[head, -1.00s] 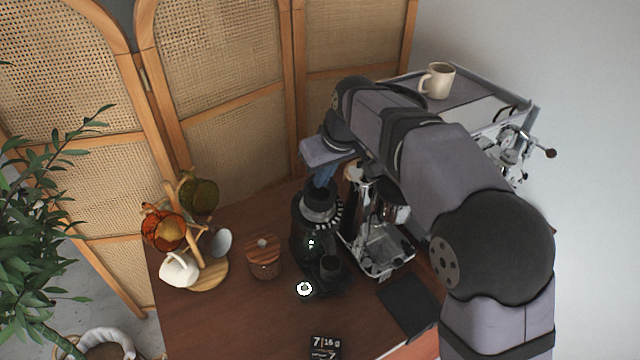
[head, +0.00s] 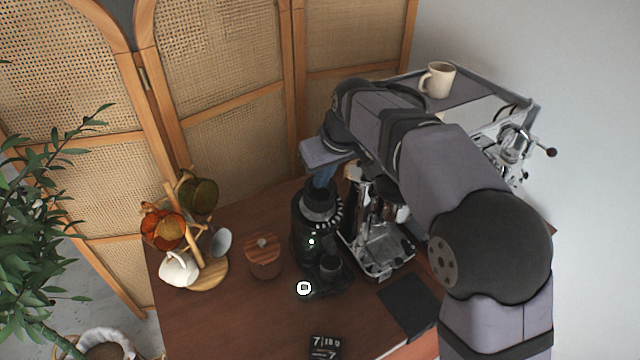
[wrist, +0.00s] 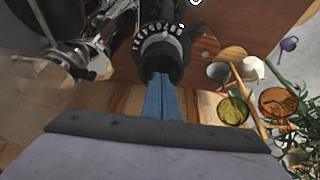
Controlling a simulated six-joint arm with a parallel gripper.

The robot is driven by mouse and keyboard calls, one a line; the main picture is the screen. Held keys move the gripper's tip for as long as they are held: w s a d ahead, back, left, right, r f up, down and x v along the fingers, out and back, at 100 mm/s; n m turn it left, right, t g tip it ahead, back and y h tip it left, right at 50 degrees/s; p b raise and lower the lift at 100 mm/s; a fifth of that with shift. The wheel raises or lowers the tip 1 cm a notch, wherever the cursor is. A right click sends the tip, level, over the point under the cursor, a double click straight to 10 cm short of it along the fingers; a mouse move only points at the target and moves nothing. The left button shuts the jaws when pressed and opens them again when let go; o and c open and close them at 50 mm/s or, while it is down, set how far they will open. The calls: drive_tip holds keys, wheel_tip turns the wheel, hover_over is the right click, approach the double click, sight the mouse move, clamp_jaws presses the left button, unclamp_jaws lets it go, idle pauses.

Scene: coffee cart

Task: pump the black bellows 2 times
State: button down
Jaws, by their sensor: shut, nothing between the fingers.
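The black bellows (head: 320,200) sits on top of the dark coffee grinder (head: 303,240) in the middle of the cart. My gripper (head: 323,180) is directly above it, pointing down, with its blue fingers together and nothing between them. In the wrist view, the blue fingertips (wrist: 160,82) are at the mouth of the black bellows (wrist: 158,60), overlapping its rim. I cannot tell whether they press on it. The numbered ring of the grinder (wrist: 157,28) shows just beyond.
The espresso machine (head: 385,250) stands close on the right, with a cream mug (head: 437,80) on top. A wooden-lidded jar (head: 263,258) and a mug stand (head: 208,270) with several cups are on the left. A black mat (head: 408,305) lies in front.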

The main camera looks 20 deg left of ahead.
drive_tip(key=shift+f, duration=0.3)
drive_tip(key=shift+r, duration=0.2)
drive_tip(key=shift+p+v, duration=1)
drive_tip(key=shift+v, duration=0.35)
drive_tip(key=shift+w+a+r, duration=0.1)
drive_tip(key=shift+w+a, duration=0.05)
